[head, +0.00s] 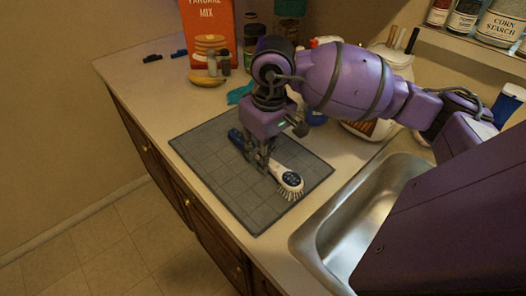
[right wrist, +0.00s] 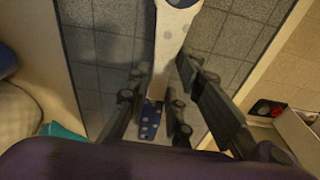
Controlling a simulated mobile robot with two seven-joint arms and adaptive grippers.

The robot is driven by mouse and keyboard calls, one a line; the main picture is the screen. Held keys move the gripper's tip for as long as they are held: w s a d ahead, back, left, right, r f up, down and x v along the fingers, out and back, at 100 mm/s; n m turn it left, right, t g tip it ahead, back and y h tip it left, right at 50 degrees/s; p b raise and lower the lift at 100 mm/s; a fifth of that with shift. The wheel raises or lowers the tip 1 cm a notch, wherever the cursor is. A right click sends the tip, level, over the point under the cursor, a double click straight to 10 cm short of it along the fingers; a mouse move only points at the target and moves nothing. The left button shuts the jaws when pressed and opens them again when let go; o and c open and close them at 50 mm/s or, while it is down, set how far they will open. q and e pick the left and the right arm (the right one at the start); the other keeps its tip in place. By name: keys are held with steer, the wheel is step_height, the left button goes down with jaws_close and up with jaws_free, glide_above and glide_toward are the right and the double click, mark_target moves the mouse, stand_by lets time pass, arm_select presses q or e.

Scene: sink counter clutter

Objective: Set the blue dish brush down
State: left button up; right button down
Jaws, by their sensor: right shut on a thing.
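The blue dish brush (head: 281,172) has a blue handle end, a white neck and a blue-and-white head with bristles. It is over the grey tiled mat (head: 212,160), low and nearly flat, its head toward the sink. I cannot tell whether it touches the mat. My right gripper (head: 262,165) points down and is shut on the brush's handle. In the right wrist view the brush (right wrist: 174,35) runs between the two fingers (right wrist: 165,100), over the mat (right wrist: 237,45). My left gripper is in neither view.
A steel sink (head: 345,235) lies right of the mat. Behind the mat are a teal cloth (head: 239,94), a pancake mix box (head: 207,18) and small jars (head: 218,62). The mat's left and front parts are bare. The counter's front edge runs along its left.

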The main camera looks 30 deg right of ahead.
steer(key=shift+f, duration=0.25)
steer(key=c, duration=1.6)
jaws_free()
steer(key=shift+r, duration=0.1)
steer(key=shift+o, duration=0.2)
steer(key=shift+r, duration=0.45)
step_height(320, 180, up, 12)
steer(key=s, duration=0.1)
steer(key=shift+s+f, duration=0.15)
steer(key=shift+f, duration=0.1)
